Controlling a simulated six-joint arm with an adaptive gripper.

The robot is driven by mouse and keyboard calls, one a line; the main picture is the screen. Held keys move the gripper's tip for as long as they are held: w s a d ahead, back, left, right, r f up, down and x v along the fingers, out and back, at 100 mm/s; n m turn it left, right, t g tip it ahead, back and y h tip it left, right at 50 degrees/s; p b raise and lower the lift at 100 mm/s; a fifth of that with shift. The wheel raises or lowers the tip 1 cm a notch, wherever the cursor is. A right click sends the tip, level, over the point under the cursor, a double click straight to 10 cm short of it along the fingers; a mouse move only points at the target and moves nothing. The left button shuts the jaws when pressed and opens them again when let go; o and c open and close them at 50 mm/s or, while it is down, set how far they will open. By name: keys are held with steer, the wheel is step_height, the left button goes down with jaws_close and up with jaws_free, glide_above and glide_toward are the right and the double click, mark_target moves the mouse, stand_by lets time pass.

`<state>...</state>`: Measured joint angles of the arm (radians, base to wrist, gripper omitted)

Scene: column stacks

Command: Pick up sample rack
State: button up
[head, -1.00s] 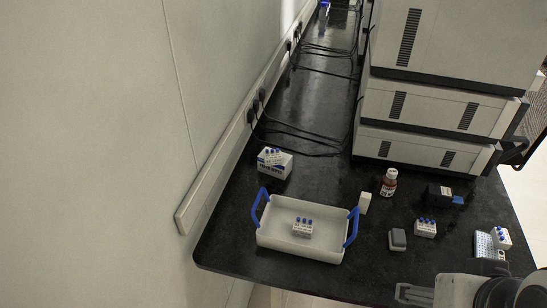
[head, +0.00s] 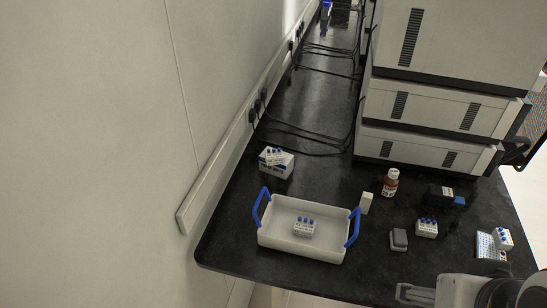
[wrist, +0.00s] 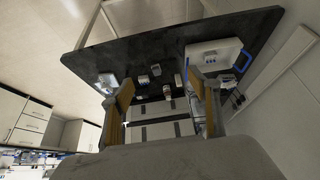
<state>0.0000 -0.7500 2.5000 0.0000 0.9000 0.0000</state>
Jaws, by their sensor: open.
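Several white sample racks with blue-capped vials show in the head view. One rack (head: 304,227) sits inside a white tray (head: 275,242) with blue handles. Another rack (head: 427,229) stands on the bench right of the tray. A third rack (head: 502,239) is at the right, on or against a pale blue gridded holder (head: 486,246). One more rack (head: 274,156) sits on a white box (head: 277,169) behind the tray. My gripper (head: 404,292) is at the bench's front edge, away from the racks. In the wrist view its fingers (wrist: 160,80) are apart, with nothing between them.
A brown bottle (head: 391,183), a small white block (head: 366,202), a grey block (head: 399,240) and a black box (head: 440,197) stand on the bench. Stacked instruments (head: 430,105) rise behind them. Cables (head: 300,137) lie along the wall side. Bare bench lies left of the tray.

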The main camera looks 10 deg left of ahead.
steer(key=w+a+f+n+t+y, duration=0.1)
steer(key=w+a, duration=0.4)
steer(key=w, duration=0.6)
steer(key=w+a+n+t+y, duration=0.1)
steer(key=w+a, duration=0.4)
steer(key=w, duration=0.6)
steer(key=w+a+f+n+t, duration=0.15)
steer(key=w+a, duration=0.35)
steer(key=w, duration=0.6)
steer(key=w+a+f+t+y, duration=0.2)
steer(key=w+a+f, duration=0.6)
steer(key=w+a, duration=0.2)
steer(key=n+t+y, duration=0.1)
steer(key=t, duration=0.1)
glide_toward(275, 155)
steer(key=w, duration=0.2)
steer(key=shift+w+a+f+g, duration=0.1)
steer(key=shift+a+f+g, duration=0.05)
steer(key=shift+a+g, duration=0.15)
steer(key=shift+x, duration=1.3)
